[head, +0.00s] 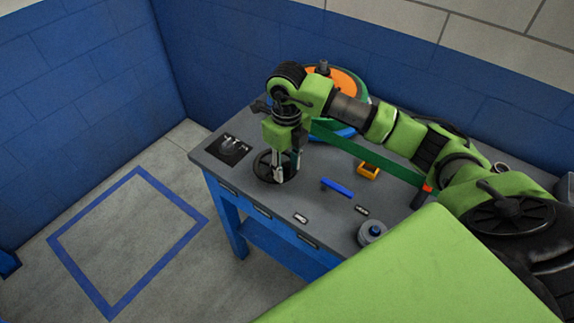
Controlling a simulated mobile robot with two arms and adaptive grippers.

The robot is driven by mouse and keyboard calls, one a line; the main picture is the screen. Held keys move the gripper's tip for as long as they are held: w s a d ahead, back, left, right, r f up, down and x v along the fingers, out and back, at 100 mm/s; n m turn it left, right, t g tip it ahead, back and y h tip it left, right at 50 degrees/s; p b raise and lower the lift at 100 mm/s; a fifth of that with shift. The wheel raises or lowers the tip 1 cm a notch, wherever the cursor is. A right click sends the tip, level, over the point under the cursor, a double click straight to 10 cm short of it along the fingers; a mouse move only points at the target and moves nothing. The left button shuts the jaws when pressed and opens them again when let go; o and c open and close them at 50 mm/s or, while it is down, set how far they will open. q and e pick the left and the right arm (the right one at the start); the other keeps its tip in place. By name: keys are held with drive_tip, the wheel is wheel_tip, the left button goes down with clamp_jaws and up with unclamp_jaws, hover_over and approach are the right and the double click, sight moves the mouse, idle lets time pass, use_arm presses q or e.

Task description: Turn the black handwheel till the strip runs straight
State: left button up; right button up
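The black handwheel (258,169) lies flat near the front left edge of the grey bench. My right gripper (282,178) points down over it, with its fingers at the right part of the wheel. The fingers look close together, but whether they are shut on the wheel is too small to tell. The green strip (366,154) runs from the reel (357,82) at the back toward the right. My arm hides part of the reel and the strip's right end is partly covered. My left gripper is not in view.
A blue wall stands behind. The floor at left is clear, with a blue outlined square (70,273).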

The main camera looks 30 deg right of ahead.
drive_tip(key=shift+d+r, duration=0.1)
drive_tip(key=shift+r, duration=0.2)
wheel_tip(320, 180, up, 11)
drive_tip(key=shift+r, duration=0.2)
idle(0.6)
